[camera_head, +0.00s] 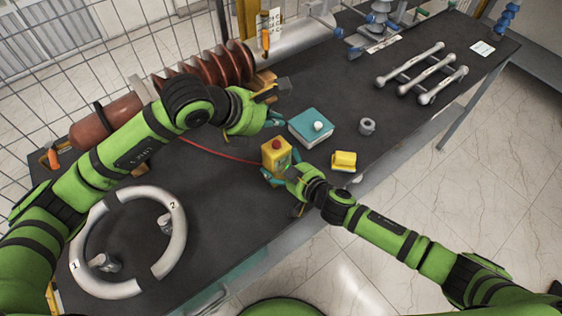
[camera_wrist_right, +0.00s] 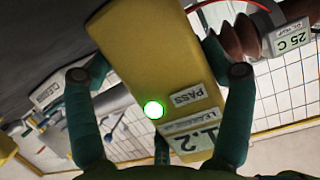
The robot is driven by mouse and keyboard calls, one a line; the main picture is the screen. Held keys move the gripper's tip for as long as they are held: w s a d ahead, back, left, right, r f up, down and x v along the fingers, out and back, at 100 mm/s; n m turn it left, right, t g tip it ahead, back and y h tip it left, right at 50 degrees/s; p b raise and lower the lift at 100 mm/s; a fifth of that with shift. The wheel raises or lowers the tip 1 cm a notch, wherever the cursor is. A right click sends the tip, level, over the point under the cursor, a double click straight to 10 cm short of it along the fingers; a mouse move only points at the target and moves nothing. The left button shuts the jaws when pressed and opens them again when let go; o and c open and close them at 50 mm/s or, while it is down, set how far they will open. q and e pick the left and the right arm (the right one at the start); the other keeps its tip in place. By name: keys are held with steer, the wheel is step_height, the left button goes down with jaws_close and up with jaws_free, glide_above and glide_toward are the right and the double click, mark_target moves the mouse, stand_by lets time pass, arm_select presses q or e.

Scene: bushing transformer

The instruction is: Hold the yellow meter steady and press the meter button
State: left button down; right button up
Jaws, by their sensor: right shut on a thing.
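The yellow meter (camera_head: 275,158) has a red button (camera_head: 276,144) on its top and stands over the near part of the dark table. My right gripper (camera_head: 278,176) is shut on the meter, its fingers on either side. In the right wrist view the meter (camera_wrist_right: 150,60) fills the middle between the teal fingers of the gripper (camera_wrist_right: 160,100). A green light (camera_wrist_right: 153,110) glows on its face, near a PASS label and a 1.2 reading. My left gripper (camera_head: 274,118) is above the table, behind the meter and apart from its button; its finger opening is unclear.
A teal box (camera_head: 305,128) with a white knob, a grey ring (camera_head: 367,126) and a small yellow block (camera_head: 344,161) lie right of the meter. A brown ribbed bushing (camera_head: 205,70) lies behind. A large white ring (camera_head: 180,235) lies front left. A red cable (camera_head: 215,154) crosses the table.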

steer(key=o, duration=1.3)
